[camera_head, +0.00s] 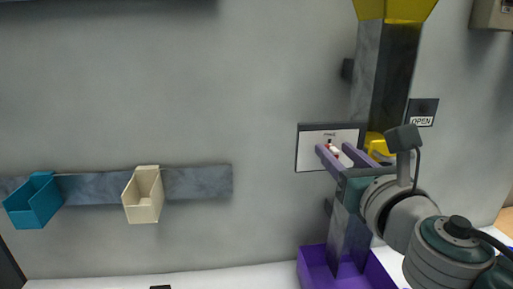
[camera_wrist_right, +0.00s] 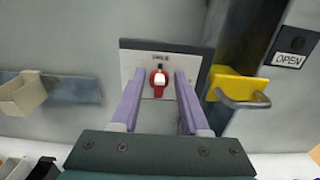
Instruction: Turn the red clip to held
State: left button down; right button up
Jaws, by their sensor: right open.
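The red clip (camera_wrist_right: 158,80) sits on a pale panel with a dark frame (camera_wrist_right: 125,63) on the wall. It has a white part across it and small lettering above, too small to read surely. In the head view the clip (camera_head: 333,150) is partly seen beside my right gripper (camera_head: 334,151). My right gripper (camera_wrist_right: 158,88) is open, with its two purple fingers on either side of the clip in the wrist view. I cannot tell whether a finger touches it. My left gripper is not in view.
A dark column with a yellow bracket and handle (camera_wrist_right: 240,90) stands just right of the panel. An OPEN sign (camera_head: 422,112) is further right. A purple bin (camera_head: 314,268) is below. Teal (camera_head: 33,202) and cream (camera_head: 143,205) bins hang on a rail at left.

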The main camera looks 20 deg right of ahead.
jog(key=shift+c, duration=0.3)
grip_shut()
jog(key=shift+m, duration=0.3)
jog(key=m, duration=0.1)
jog(key=m+b, duration=0.1)
jog(key=m, duration=0.1)
jog(key=shift+d+f+m, duration=0.15)
jog(key=shift+m, duration=0.15)
jog(key=m, duration=0.1)
jog(key=m+b, duration=0.1)
jog(key=m, duration=0.1)
jog(key=m+b, duration=0.1)
jog(key=m, duration=0.1)
jog(key=shift+s+d+f, duration=0.1)
jog(key=shift+d, duration=0.15)
jog(key=m, duration=0.2)
jog(key=m+b, duration=0.1)
jog(key=m, duration=0.2)
jog(key=shift+d+f, duration=0.1)
jog(key=shift+f, duration=0.1)
jog(key=shift+f+m, duration=0.1)
jog(key=shift+m, duration=1.7)
jog(key=shift+b, duration=0.3)
